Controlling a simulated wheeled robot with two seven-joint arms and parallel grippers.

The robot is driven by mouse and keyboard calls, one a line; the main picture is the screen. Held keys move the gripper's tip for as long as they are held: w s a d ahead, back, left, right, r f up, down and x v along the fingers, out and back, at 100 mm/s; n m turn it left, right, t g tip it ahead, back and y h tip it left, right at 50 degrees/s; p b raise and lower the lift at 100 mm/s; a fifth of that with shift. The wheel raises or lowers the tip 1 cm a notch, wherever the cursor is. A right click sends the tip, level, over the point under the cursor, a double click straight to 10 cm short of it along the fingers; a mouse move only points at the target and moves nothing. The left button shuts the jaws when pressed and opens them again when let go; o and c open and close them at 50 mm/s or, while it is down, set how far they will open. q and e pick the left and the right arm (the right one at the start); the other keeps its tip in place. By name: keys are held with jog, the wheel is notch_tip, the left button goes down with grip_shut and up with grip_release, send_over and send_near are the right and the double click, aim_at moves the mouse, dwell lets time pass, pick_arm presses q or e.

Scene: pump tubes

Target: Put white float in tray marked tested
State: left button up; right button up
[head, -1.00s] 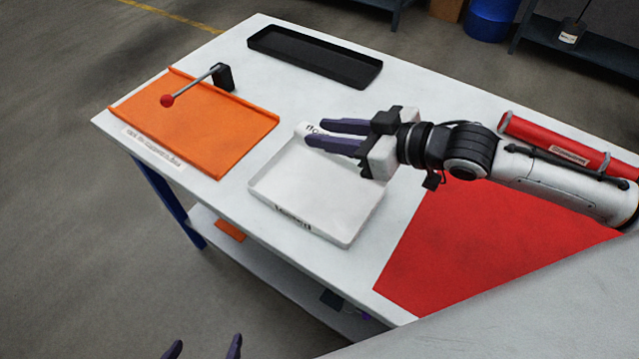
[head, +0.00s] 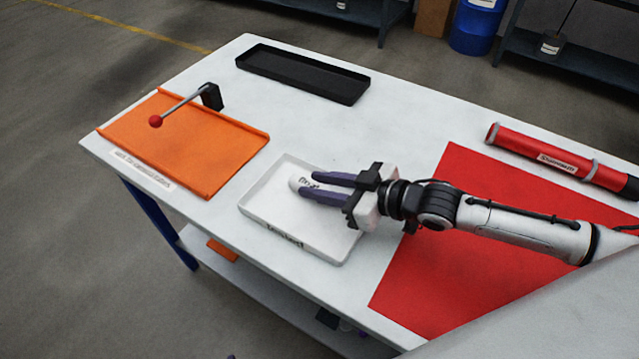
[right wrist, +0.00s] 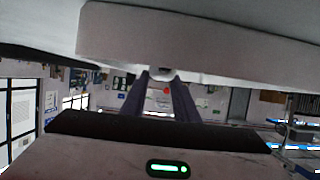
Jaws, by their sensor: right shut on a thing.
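The white float (head: 297,183), a small white cylinder with dark lettering, is between the purple fingers of my right gripper (head: 310,187). The gripper is shut on it, and the fingers hide part of it. In the head view the float is over the back part of the shallow white tray (head: 268,222), whose front wall carries a dark label that looks like "tested". I cannot tell whether the float touches the tray floor. In the right wrist view the fingers (right wrist: 162,95) reach up towards a large pale surface that I cannot clearly identify. My left gripper is not clearly visible.
An orange tray (head: 215,165) with a red-knobbed lever (head: 155,121) is at the left. A black tray (head: 300,75) is at the back. A red mat (head: 450,190) and a red tube (head: 540,158) are at the right. The table between the trays is clear.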

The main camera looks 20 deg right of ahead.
jog(key=o, duration=1.2)
jog(key=shift+f, duration=0.1)
jog(key=shift+c, duration=0.2)
jog(key=shift+s+d+r, duration=0.2)
jog(key=shift+s+d, duration=0.05)
jog(key=p+v, duration=0.1)
jog(key=v, duration=0.8)
jog(key=shift+s+d+r, duration=0.2)
jog(key=shift+s+r, duration=0.05)
jog(key=shift+s, duration=0.05)
jog(key=shift+p+v, duration=0.3)
jog(key=shift+v, duration=0.45)
